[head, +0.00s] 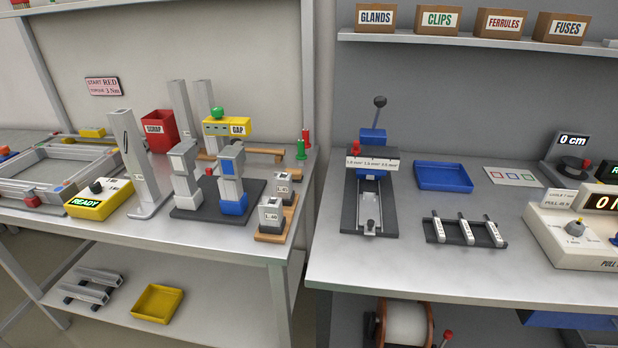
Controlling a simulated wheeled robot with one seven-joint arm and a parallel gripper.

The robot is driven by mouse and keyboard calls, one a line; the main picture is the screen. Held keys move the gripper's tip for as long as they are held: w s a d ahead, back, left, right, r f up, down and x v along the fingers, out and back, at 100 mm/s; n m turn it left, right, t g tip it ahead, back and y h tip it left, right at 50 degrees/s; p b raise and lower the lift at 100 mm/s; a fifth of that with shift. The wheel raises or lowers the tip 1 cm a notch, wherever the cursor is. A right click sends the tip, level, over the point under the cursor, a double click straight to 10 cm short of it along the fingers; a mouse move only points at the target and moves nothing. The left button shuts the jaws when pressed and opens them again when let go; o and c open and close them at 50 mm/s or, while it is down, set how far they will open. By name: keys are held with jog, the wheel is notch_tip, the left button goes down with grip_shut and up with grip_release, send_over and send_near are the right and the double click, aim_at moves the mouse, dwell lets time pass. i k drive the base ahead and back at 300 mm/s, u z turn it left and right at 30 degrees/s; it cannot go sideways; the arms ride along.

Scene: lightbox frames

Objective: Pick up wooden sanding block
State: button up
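I cannot make out a piece that is clearly the wooden sanding block. Two wooden-coloured things show on the left bench. One is a low stepped wooden stand (269,238) near the front right corner, with grey labelled blocks on it. The other is a long wooden rail (264,157) at the back, partly hidden by the grey uprights and the yellow gauge. My gripper is not in view.
The left bench (115,222) carries a dark fixture plate (255,188), a yellow READY box (98,205) and a red scrap bin (159,130). The right bench (400,262) holds a lever press (372,140), a blue tray (443,176) and a dark rack (496,240). Its front is clear.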

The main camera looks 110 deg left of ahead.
aim_at(297, 174)
jog(key=u, duration=3.6)
jog(key=i, duration=1)
jog(key=u, duration=0.05)
